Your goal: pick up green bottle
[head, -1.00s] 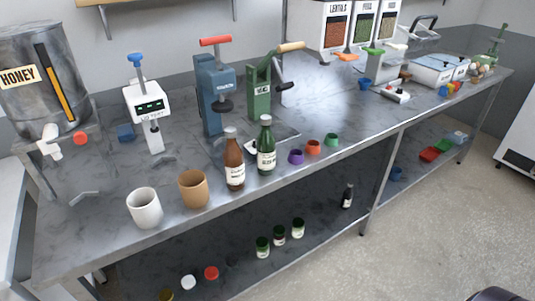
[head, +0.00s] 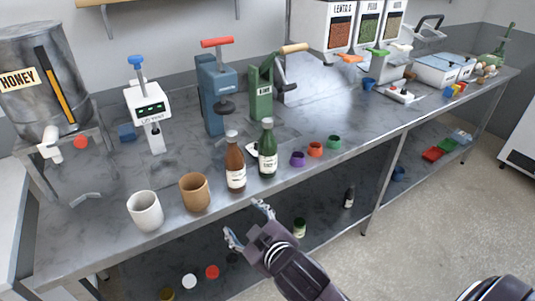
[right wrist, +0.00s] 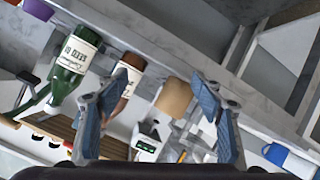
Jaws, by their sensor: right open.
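The green bottle (head: 267,150) stands upright on the metal counter near its front edge, with a white label. A brown bottle (head: 235,163) stands just left of it. My right gripper (head: 246,222) is open and empty in front of the counter, below and left of the green bottle and apart from it. In the right wrist view, the green bottle (right wrist: 72,66) shows at the upper left, outside the open fingers (right wrist: 160,112). The brown bottle (right wrist: 130,75) shows beyond the left finger. My left gripper is not in view.
A tan cup (head: 195,193) and a white cup (head: 145,211) stand left of the bottles. Purple (head: 297,159), red (head: 315,149) and green (head: 334,141) small cups stand to the right. The counter's front edge (head: 330,163) lies between my gripper and the bottles. Presses stand behind.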

